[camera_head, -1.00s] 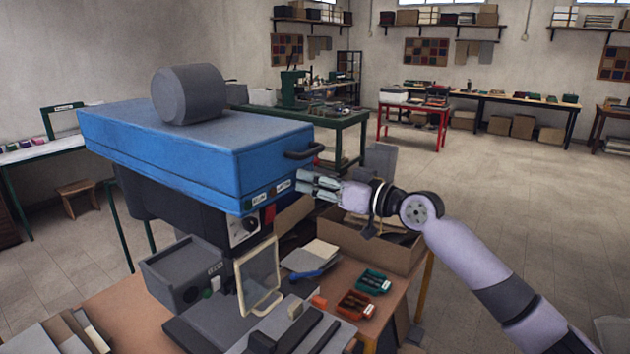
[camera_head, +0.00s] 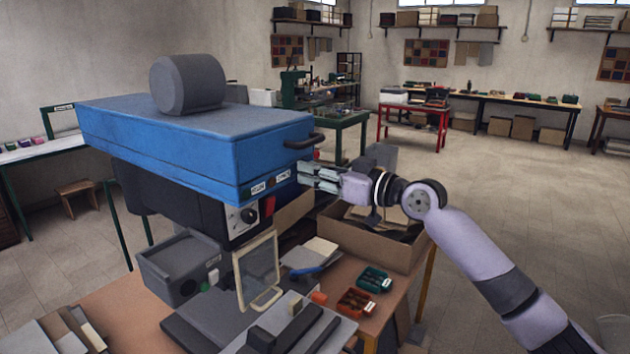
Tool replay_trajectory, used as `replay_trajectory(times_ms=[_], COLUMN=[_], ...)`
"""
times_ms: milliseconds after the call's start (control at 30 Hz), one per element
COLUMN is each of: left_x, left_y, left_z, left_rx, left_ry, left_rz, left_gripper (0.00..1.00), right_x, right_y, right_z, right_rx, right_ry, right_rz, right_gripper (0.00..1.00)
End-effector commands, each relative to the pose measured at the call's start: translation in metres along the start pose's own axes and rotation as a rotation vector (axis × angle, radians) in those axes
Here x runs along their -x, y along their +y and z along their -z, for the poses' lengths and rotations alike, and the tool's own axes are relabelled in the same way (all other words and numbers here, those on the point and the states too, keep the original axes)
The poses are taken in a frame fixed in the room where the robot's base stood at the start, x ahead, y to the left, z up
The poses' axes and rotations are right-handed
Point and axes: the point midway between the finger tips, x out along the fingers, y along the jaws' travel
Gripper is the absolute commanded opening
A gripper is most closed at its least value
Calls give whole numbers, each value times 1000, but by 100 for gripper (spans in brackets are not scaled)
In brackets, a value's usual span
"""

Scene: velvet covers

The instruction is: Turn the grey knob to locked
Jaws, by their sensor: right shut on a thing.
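My right gripper (camera_head: 318,177) is shut, its fingertips at the right end of a blue machine head (camera_head: 185,160), just below the black handle (camera_head: 304,142). What it grips, seemingly the grey knob, is hidden by the fingers, so its turn cannot be read. Small labels (camera_head: 283,178) sit on the head's lower edge, left of the fingers, too small to read surely. A dial (camera_head: 248,215) is on the dark panel below, apart from the gripper. My left gripper is not in view.
A large grey cylinder (camera_head: 188,84) rests on the blue head. A clear-paned frame (camera_head: 257,268), a grey box (camera_head: 180,272) and small trays (camera_head: 374,280) stand on the table below. A cardboard box (camera_head: 375,240) lies under my right arm. Open floor extends to the right.

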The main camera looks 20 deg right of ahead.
Motion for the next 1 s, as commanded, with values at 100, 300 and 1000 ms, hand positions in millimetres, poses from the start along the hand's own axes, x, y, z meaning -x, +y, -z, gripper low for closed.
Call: replay_trajectory(times_ms=[100,300,1000], left_x=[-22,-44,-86], left_y=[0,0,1], left_z=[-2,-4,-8], left_rx=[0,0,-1], left_ry=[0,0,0], left_rz=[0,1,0], left_gripper=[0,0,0], right_x=[0,0,0], right_y=[0,0,0], right_z=[-6,-4,-2], right_rx=[100,289,953], right_ry=[3,4,0], right_rz=[-1,-1,-1], right_gripper=[0,0,0])
